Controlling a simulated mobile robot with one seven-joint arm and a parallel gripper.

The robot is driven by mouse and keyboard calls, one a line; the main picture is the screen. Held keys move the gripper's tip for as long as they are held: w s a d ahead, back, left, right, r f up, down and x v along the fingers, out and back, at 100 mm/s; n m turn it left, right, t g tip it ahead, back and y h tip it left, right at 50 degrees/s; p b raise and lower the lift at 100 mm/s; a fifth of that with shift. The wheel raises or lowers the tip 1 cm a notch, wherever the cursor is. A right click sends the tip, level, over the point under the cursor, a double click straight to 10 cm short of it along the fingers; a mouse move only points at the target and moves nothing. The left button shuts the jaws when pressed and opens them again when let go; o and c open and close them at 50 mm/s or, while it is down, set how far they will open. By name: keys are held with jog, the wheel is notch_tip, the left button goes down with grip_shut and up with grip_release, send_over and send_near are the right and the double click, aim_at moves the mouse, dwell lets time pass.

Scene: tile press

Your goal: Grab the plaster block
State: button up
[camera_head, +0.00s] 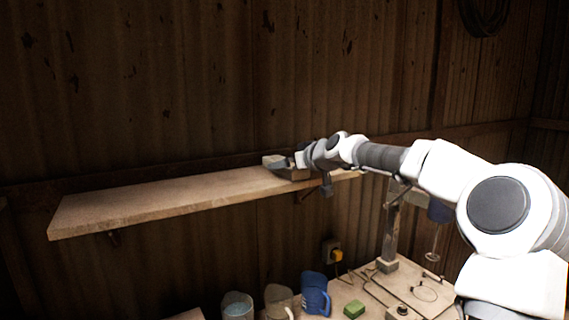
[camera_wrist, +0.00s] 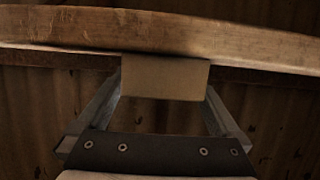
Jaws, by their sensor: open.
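A plain beige-brown block (camera_wrist: 165,78), which I take to be the plaster block, sits between my two fingers in the wrist view, against the edge of the wooden shelf (camera_wrist: 250,42). My gripper (camera_wrist: 165,100) is open, with one finger on each side of the block. Whether the fingers touch it I cannot tell. In the head view my gripper (camera_head: 286,165) is at the right part of the shelf (camera_head: 150,200), with the block (camera_head: 294,174) small and partly hidden by it.
The shelf's left and middle are bare. Below stands a workbench (camera_head: 433,300) with a blue jug (camera_head: 315,294), a beige jug (camera_head: 278,300), a grey jug (camera_head: 237,305), a green block (camera_head: 354,309) and an upright post (camera_head: 390,230). A corrugated wall is behind the shelf.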

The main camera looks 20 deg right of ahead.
jog(key=shift+p+x, duration=0.35)
jog(key=shift+x, duration=1)
jog(key=shift+r, duration=0.1)
grip_shut()
jog(key=shift+r, duration=0.55)
jog(key=r, duration=0.1)
jog(key=d+r, duration=0.1)
jog(key=r, duration=0.1)
jog(key=shift+r+b, duration=0.25)
jog(key=shift+b, duration=0.1)
jog(key=w+d+r+p, duration=0.1)
jog(key=d+r+p, duration=0.1)
jog(key=d+r, duration=0.4)
jog(key=shift+w+d+r, duration=0.2)
jog(key=shift+w+d, duration=0.2)
jog(key=shift+d, duration=1.8)
